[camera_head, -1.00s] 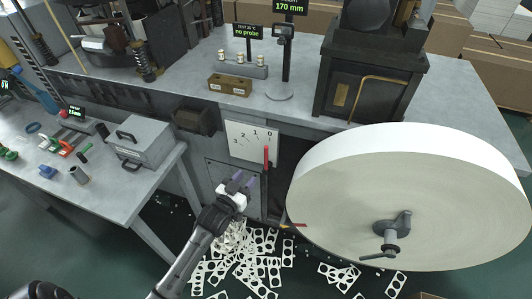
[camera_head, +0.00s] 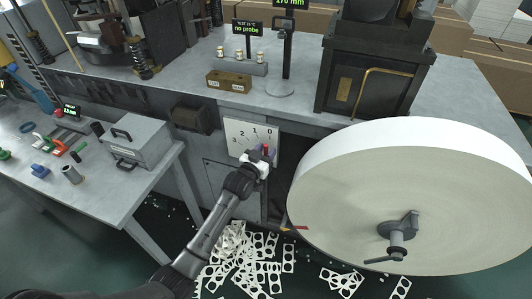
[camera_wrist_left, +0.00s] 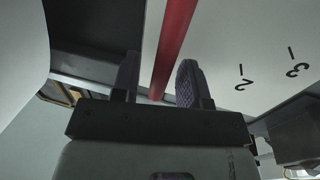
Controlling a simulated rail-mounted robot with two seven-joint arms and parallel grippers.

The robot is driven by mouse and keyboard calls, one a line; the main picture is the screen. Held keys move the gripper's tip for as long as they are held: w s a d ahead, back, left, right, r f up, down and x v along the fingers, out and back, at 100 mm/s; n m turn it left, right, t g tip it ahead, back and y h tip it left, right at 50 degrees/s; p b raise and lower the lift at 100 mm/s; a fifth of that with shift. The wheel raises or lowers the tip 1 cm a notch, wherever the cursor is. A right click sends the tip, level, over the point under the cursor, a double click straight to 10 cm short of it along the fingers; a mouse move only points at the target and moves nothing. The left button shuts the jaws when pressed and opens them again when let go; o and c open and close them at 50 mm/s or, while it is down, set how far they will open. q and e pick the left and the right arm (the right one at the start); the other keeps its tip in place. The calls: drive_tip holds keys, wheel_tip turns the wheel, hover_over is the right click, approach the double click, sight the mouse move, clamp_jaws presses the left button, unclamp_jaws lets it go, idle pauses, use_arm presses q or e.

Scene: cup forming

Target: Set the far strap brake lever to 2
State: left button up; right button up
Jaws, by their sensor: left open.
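The red brake lever (camera_wrist_left: 172,45) stands at the 0 end of a white dial plate (camera_head: 237,136) marked 0 to 3. In the head view my left gripper (camera_head: 262,151) is in front of it and hides most of the lever. In the left wrist view the lever runs between the two fingers of my open left gripper (camera_wrist_left: 158,78), with a visible gap to the right finger. Contact with the left finger is hard to tell. The 2 and 3 marks of the dial plate (camera_wrist_left: 265,60) show to the right. My right gripper is out of view.
A large white roll (camera_head: 400,200) with a crank stands close to the right of the dial. A small red-tipped piece (camera_head: 295,228) sits low beside it. Punched white scraps (camera_head: 255,265) lie on the floor. A grey side table (camera_head: 105,205) is at the left.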

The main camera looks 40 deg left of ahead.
use_arm(q)
drive_tip(key=shift+w, duration=0.1)
drive_tip(key=shift+c, duration=0.5)
clamp_jaws()
